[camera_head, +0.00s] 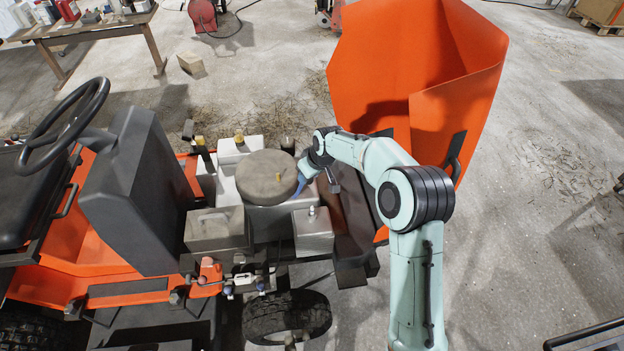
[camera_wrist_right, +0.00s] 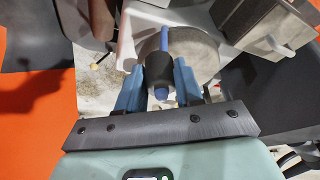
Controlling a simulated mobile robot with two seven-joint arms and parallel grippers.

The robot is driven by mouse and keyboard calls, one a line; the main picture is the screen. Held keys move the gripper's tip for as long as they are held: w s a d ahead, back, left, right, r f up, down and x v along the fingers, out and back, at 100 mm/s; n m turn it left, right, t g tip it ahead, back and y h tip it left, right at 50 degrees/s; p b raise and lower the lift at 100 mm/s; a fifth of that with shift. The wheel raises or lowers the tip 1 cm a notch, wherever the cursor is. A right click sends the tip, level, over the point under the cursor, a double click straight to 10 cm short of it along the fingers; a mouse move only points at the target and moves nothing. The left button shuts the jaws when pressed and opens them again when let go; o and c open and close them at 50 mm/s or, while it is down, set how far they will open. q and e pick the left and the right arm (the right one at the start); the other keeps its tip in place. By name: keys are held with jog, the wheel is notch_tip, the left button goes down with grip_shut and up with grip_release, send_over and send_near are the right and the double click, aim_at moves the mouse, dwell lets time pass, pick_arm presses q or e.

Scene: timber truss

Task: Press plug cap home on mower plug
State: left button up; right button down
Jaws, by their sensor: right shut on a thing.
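My right gripper (camera_wrist_right: 158,82) is shut on a short black cylinder that looks like the plug cap (camera_wrist_right: 158,72), held between two blue fingers. A blue lead (camera_wrist_right: 164,38) runs from the cap toward the top of the right wrist view. A blue end shows at its near side. In the head view my right gripper (camera_head: 301,184) is small beside the round grey engine cover (camera_head: 264,180), at its right. I cannot make out the mower plug, nor whether the cap touches it. My left gripper is not in view.
The raised orange hood (camera_head: 385,60) stands right of the engine, behind my right arm. A grey box (camera_head: 313,232) with a small knob sits in front. The steering console (camera_head: 140,195) and wheel (camera_head: 62,125) are at left. A workbench (camera_head: 90,28) is at the back left.

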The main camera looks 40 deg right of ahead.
jog(key=shift+d+f, duration=0.2)
jog(key=shift+d, duration=0.35)
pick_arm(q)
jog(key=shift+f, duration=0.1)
pick_arm(e)
jog(key=shift+s+a, duration=0.1)
jog(key=shift+s+m, duration=0.15)
jog(key=shift+m, duration=0.15)
notch_tip(320, 180, down, 7)
jog(key=b, duration=0.4)
jog(key=shift+b, duration=0.35)
pick_arm(q)
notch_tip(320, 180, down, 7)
jog(key=b, duration=0.3)
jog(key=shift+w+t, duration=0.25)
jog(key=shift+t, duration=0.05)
pick_arm(e)
jog(key=shift+f, duration=2.4)
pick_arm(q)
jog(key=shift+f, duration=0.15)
pick_arm(e)
jog(key=shift+f, duration=0.25)
